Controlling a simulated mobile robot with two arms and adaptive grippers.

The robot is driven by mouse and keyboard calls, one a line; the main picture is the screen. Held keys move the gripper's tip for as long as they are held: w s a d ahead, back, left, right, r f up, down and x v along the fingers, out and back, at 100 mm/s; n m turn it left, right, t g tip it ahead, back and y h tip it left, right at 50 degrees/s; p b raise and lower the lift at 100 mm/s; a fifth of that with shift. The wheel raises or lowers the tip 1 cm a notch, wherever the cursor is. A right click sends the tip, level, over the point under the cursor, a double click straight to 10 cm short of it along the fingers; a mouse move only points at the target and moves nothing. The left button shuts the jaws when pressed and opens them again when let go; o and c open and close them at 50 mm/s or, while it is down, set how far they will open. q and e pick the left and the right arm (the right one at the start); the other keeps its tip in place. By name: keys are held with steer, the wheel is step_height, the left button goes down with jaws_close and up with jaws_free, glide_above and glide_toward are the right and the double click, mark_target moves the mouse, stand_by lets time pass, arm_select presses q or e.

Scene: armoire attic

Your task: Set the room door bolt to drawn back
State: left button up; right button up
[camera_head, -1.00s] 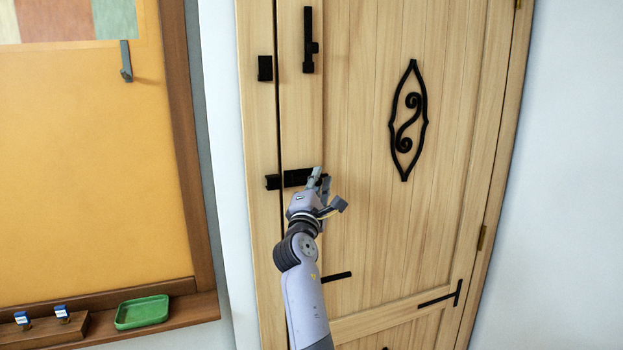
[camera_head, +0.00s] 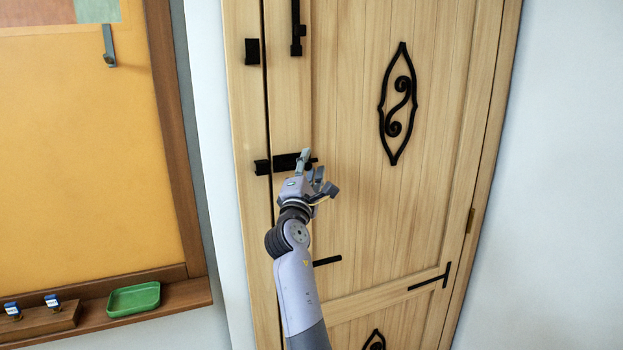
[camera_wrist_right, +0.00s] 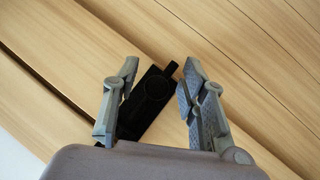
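The black bolt (camera_head: 286,163) is mounted flat on the wooden room door (camera_head: 345,120), beside the door's left seam. Its black keeper block (camera_head: 262,167) sits just left of it on the frame side. I cannot tell whether the bar spans the seam. My right gripper (camera_head: 314,168) is at the bolt's right end and covers part of it. In the right wrist view the gripper (camera_wrist_right: 158,88) is open, with the bolt (camera_wrist_right: 146,98) showing between its fingers and a small tab (camera_wrist_right: 171,69) beyond. Contact is unclear. My left gripper is not in view.
Another black latch (camera_head: 297,28) and block (camera_head: 252,51) sit higher on the door side and frame. A black scroll ornament (camera_head: 399,104) is to the right. A framed orange board (camera_head: 85,160) hangs left, with a green tray (camera_head: 134,298) on its ledge.

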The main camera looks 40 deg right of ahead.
steer(key=v, duration=1.1)
steer(key=shift+s, duration=0.2)
